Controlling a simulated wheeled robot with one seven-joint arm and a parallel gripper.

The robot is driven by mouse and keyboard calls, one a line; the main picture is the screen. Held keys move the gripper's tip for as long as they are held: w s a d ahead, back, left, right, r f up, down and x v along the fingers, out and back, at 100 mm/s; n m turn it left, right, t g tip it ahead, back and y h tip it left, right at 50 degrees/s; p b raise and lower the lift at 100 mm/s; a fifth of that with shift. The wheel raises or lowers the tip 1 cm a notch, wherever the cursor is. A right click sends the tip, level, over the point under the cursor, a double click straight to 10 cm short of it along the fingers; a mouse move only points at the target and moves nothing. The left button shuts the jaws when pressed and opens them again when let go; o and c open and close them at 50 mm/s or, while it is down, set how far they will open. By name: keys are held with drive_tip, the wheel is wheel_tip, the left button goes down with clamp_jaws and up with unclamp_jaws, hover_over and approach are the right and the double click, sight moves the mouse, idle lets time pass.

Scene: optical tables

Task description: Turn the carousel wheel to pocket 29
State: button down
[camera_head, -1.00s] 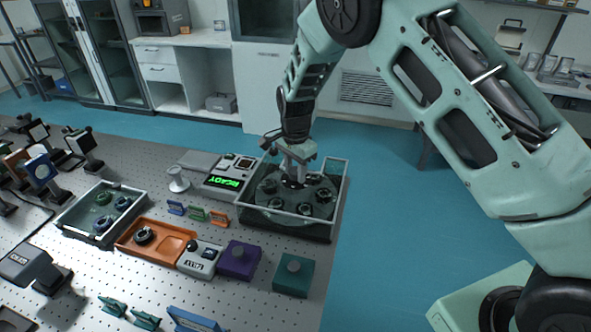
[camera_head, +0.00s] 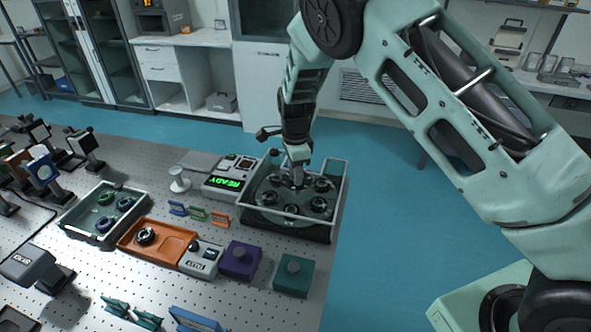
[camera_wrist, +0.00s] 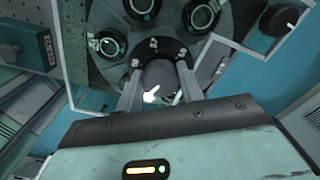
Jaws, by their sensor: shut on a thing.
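The carousel wheel (camera_head: 268,196) is a dark round plate with several ringed pockets, inside a clear-walled box on the table. In the wrist view the wheel (camera_wrist: 115,18) fills the upper middle, with a round grey hub knob (camera_wrist: 158,78) bearing a white pointer mark. My gripper (camera_head: 297,180) points down over the wheel's centre. In the wrist view my gripper (camera_wrist: 157,85) has its two fingers on either side of the knob, shut on it. I cannot read pocket numbers.
A device with a green READY display (camera_head: 226,183) stands left of the wheel box. An orange tray (camera_head: 160,243), a purple block (camera_head: 241,260) and a teal block (camera_head: 293,275) stand in front. A green-lined tray (camera_head: 103,216) is further left.

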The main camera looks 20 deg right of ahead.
drive_tip(key=shift+w+r+m, duration=0.1)
drive_tip(key=shift+w+m, duration=0.05)
drive_tip(key=shift+m, duration=0.45)
idle(0.3)
drive_tip(key=c, duration=0.9)
unclamp_jaws()
wheel_tip(320, 180, up, 17)
drive_tip(key=b, duration=0.3)
drive_tip(key=shift+r, duration=0.2)
